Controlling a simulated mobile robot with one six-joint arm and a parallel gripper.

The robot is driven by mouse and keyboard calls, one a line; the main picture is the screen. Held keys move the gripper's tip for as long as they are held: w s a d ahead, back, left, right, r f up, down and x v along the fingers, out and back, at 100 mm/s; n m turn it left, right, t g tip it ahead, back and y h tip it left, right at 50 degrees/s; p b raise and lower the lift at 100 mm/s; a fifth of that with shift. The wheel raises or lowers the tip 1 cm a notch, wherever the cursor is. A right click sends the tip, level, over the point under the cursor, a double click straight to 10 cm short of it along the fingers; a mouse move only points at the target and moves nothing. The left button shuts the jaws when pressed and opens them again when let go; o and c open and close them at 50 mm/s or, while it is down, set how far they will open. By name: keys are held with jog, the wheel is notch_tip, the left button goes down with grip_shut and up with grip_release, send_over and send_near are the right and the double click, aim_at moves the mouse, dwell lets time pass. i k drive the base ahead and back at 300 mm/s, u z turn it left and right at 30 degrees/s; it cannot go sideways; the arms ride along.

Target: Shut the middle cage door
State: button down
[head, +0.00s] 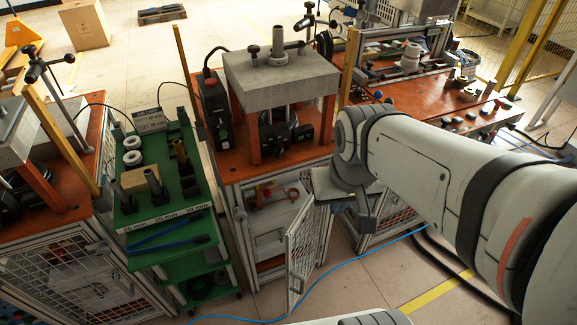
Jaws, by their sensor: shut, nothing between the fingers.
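The middle cage door (307,247) is a grey-framed mesh panel below the middle orange-topped station. It stands open, swung out toward me, its latch edge near the floor cable. The cabinet opening (268,225) to its left shows small items inside. My gripper (366,222) is at the right of the door, close to its outer upper side. It is shut and empty. My arm hides part of the space behind it. I cannot tell whether the gripper touches the door.
A green cart (195,258) with parts and blue tools stands left of the opening. A blue cable (340,268) runs across the floor under the door area. Another caged station (395,215) is to the right. A yellow floor line (437,291) crosses open floor at the lower right.

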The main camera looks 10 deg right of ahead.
aim_at(288, 236)
jog(key=z, duration=0.5)
jog(key=k, duration=1.55)
jog(key=u, duration=0.3)
jog(key=i, duration=1)
jog(key=u, duration=0.05)
